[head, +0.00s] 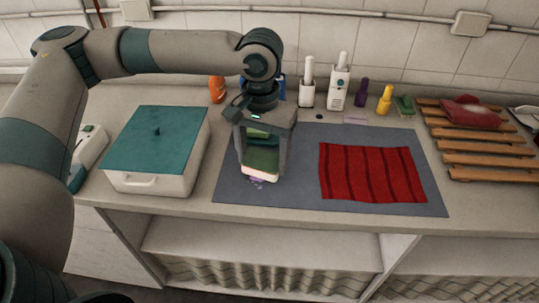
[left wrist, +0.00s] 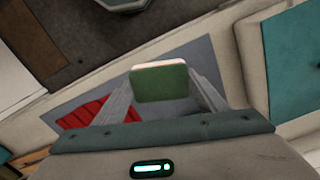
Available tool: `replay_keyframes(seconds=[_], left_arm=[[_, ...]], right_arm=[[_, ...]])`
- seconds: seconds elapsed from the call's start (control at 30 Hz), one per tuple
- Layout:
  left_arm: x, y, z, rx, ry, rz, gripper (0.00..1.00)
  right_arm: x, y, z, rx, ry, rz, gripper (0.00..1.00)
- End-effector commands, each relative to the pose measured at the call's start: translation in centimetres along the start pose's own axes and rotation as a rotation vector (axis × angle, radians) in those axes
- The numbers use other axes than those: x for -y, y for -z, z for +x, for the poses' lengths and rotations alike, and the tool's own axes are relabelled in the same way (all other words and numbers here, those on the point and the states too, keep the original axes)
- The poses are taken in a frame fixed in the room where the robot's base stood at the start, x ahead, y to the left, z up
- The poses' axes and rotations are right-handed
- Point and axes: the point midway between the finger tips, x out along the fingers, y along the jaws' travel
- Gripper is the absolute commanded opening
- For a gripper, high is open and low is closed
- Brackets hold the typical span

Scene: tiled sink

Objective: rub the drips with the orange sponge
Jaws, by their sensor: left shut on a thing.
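My left gripper (head: 262,165) is shut on a sponge (head: 261,163) with a green face and a pale, slightly peach edge; no orange shows on it. The left wrist view shows its green face (left wrist: 159,82) between the two fingers. The sponge is low over the left part of the grey mat; I cannot tell if it touches. Small purple drips (head: 257,183) show on the mat just below its front edge, and the sponge may hide more. My right gripper is not in view.
A red striped cloth (head: 372,173) lies on the grey mat (head: 300,198). A white box with a teal lid (head: 155,140) stands left of the gripper. Several bottles (head: 338,86) line the back. A green pad (head: 404,105) and a wooden rack (head: 485,145) are at right.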

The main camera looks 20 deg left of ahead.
Motion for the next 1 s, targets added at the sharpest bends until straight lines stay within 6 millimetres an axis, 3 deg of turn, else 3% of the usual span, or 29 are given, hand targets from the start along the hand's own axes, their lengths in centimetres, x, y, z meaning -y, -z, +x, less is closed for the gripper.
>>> replay_keyframes(seconds=[0.17, 0.57, 1.0], left_arm=[[0.0, 0.0, 0.0, 0.0, 0.0, 0.0, 0.48], [-0.3, 0.9, -0.4, 0.003, -0.001, 0.015, 0.48], [-0.5, 6.6, 0.2, 0.009, -0.002, 0.086, 0.48]], right_arm=[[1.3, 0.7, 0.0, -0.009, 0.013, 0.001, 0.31], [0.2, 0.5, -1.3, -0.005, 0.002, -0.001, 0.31], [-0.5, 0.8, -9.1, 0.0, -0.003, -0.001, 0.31]])
